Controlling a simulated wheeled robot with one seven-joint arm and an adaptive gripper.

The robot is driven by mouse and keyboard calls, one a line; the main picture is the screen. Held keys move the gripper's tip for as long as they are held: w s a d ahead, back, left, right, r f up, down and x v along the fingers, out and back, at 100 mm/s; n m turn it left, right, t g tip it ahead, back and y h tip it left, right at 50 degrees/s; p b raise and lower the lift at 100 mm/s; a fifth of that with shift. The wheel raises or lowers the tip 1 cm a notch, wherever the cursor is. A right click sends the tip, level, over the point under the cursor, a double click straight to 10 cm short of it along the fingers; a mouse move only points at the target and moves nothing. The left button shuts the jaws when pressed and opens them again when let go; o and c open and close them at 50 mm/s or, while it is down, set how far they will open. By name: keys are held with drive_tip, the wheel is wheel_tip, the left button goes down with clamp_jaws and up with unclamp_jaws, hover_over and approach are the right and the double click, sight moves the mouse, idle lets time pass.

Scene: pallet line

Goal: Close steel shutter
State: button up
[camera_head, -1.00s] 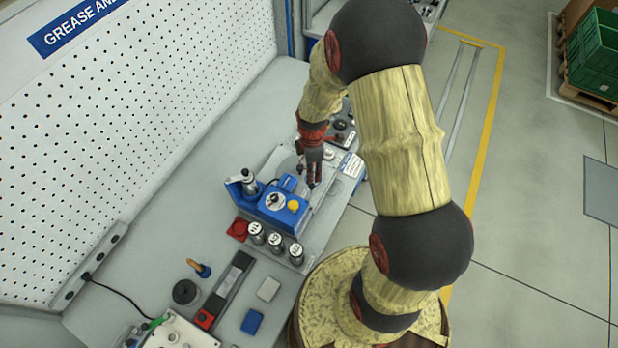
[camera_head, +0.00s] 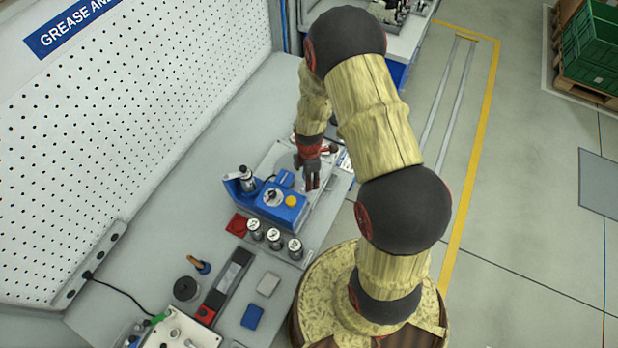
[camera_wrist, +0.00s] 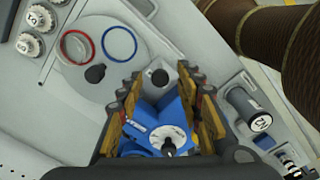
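In the head view my gripper (camera_head: 312,183) points down over the far right of a blue unit (camera_head: 276,212) with a yellow button. In the wrist view my gripper (camera_wrist: 161,82) is open, its two fingers spread. I cannot tell whether the fingers touch anything. A round grey plate (camera_wrist: 78,88) with a black knob and red and blue rings lies to the left. I cannot tell for sure which part is the steel shutter.
Several numbered cylinders (camera_head: 274,240) stand at the unit's near side. A red part (camera_head: 237,224) sits left of them. A perforated white panel (camera_head: 130,120) bounds the bench at left. The bench (camera_head: 165,215) has clear room between panel and unit. Green crates (camera_head: 590,45) stand far off.

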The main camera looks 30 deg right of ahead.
drive_tip(key=shift+c, duration=0.4)
drive_tip(key=c, duration=0.7)
drive_tip(key=shift+w, duration=0.1)
clamp_jaws()
